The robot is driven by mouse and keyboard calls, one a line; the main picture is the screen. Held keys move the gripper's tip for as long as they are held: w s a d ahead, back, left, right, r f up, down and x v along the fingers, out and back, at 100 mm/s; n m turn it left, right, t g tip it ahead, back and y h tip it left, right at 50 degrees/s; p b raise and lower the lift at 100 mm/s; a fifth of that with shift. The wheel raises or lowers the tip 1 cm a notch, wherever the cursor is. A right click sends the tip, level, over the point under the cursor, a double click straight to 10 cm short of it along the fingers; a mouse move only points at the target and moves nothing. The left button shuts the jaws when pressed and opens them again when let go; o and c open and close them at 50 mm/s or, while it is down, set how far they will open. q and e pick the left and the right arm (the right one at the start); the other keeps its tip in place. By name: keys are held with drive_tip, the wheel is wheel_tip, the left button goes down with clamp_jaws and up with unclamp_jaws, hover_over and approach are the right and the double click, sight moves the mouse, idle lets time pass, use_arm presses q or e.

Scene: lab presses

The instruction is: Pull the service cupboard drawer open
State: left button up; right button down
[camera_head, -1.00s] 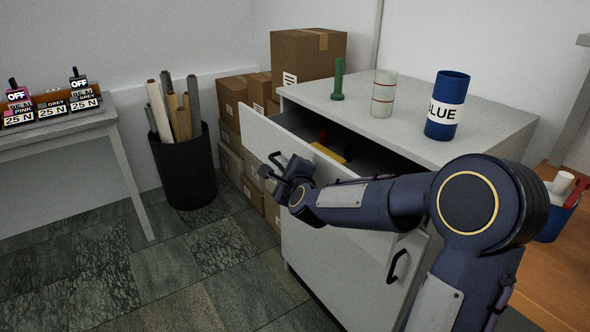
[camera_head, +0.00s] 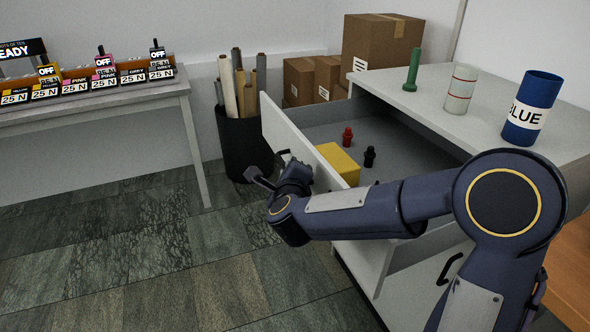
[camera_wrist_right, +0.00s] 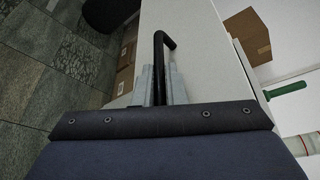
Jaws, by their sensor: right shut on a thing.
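The service cupboard (camera_head: 440,85) is a pale grey cabinet on the right of the head view. Its top drawer (camera_head: 284,126) stands well open, and its inside shows. A yellow block (camera_head: 338,160), a small red piece (camera_head: 347,137) and a small black piece (camera_head: 370,156) are in it. My right gripper (camera_head: 279,172) is at the drawer's front, shut on the black drawer handle (camera_wrist_right: 159,62). In the wrist view the handle runs between the fingers (camera_wrist_right: 160,85). My left gripper is in neither view.
A green peg (camera_head: 412,70), a clear red-ringed cylinder (camera_head: 460,89) and a blue labelled cylinder (camera_head: 531,108) stand on the cupboard top. A black bin (camera_head: 244,148) of rolls stands behind the drawer. A table (camera_head: 100,104) is at left. The tiled floor in front is clear.

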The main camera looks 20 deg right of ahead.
drive_tip(key=c, duration=1.5)
unclamp_jaws()
drive_tip(key=v, duration=0.7)
drive_tip(key=shift+s, duration=0.35)
drive_tip(key=shift+s+a, duration=0.1)
